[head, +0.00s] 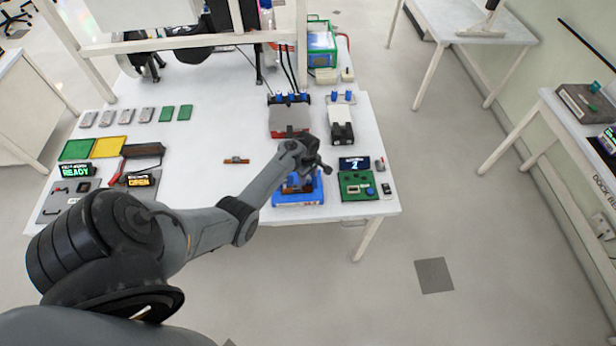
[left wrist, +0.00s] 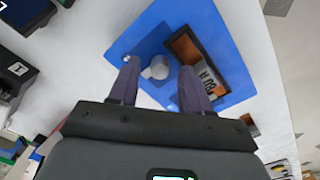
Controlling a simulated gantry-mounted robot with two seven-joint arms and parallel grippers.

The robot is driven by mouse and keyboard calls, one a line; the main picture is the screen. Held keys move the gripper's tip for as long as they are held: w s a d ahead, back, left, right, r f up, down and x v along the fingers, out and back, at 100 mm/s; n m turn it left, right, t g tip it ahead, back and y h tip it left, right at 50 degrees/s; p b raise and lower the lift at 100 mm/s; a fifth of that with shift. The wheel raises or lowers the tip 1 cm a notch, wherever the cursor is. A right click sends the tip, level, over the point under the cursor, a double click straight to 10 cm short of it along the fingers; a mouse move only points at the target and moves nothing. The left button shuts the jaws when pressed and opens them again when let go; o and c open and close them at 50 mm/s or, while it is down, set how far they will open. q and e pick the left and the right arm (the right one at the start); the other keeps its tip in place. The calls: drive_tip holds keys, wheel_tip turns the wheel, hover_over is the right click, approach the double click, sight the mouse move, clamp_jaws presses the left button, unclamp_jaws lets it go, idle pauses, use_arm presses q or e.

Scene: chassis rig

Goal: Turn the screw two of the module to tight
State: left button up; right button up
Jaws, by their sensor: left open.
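A blue fixture (head: 298,201) sits near the front edge of the white table in the head view, partly hidden under my left gripper (head: 308,165). Which part is screw two is not clear. My right gripper is not in view.
Behind stand a grey-and-red block (head: 290,122) and a white-and-black block (head: 341,128), both with blue knobs. A green board (head: 358,186) with a small display lies right of the blue fixture. A small brown piece (head: 236,161) lies left on clear table.

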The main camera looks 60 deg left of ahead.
use_arm(q)
drive_tip(key=shift+f, duration=0.35)
clamp_jaws()
